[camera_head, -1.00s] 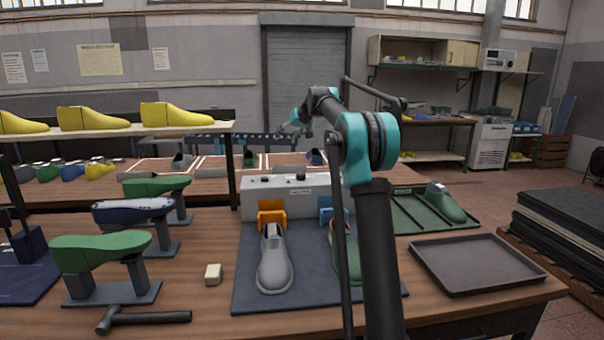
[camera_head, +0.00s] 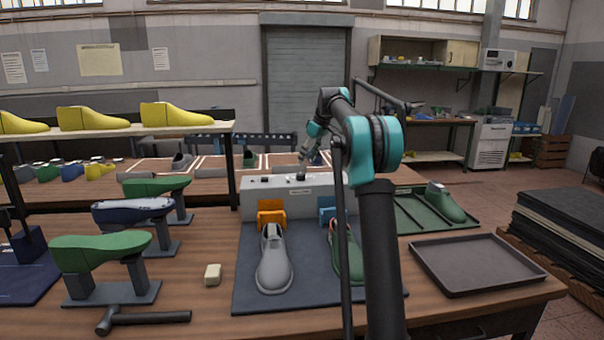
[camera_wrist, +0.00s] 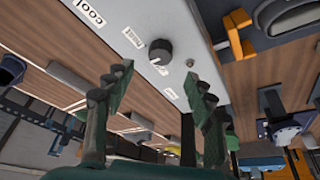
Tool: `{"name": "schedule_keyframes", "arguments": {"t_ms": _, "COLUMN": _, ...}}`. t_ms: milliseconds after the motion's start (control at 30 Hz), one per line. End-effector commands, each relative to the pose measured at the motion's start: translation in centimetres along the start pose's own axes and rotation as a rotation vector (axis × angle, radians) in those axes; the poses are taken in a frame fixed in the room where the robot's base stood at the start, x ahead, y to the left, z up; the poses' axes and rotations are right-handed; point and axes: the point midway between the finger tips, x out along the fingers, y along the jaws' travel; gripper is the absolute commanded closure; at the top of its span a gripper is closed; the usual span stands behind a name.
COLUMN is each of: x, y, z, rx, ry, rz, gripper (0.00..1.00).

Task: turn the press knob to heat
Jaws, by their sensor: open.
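A grey-white press panel (camera_head: 260,199) stands at the back of the near bench, behind orange and blue holders. A dark round knob (camera_wrist: 160,50) with a light pointer mark is on the panel. My gripper (camera_wrist: 157,76) is open and empty. In the wrist view its green fingers are on either side of the knob's line, with the knob just beyond the tips and apart from them. In the head view my gripper (camera_head: 303,160) is small, just above the panel's knob.
A grey shoe (camera_head: 274,262) and a green one (camera_head: 347,255) rest on a dark mat before the panel. A black tray (camera_head: 478,264) lies at right. Green lasts on stands (camera_head: 100,250) are at left, beside a yellow-last shelf (camera_head: 120,129).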

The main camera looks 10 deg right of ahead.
Motion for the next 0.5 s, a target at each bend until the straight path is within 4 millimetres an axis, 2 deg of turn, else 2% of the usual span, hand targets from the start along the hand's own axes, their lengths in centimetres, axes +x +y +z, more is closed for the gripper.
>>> {"name": "schedule_keyframes", "arguments": {"t_ms": 200, "x": 4.3, "y": -0.1, "z": -0.1, "rx": -0.001, "ry": 0.000, "rz": -0.001, "gripper": 0.45}}
{"name": "schedule_keyframes", "arguments": {"t_ms": 400, "x": 6.9, "y": 0.0, "z": 0.0, "rx": 0.000, "ry": 0.000, "rz": 0.000, "gripper": 0.45}}
{"name": "schedule_keyframes", "arguments": {"t_ms": 500, "x": 7.5, "y": 0.0, "z": 0.0, "rx": 0.000, "ry": 0.000, "rz": 0.000, "gripper": 0.45}}
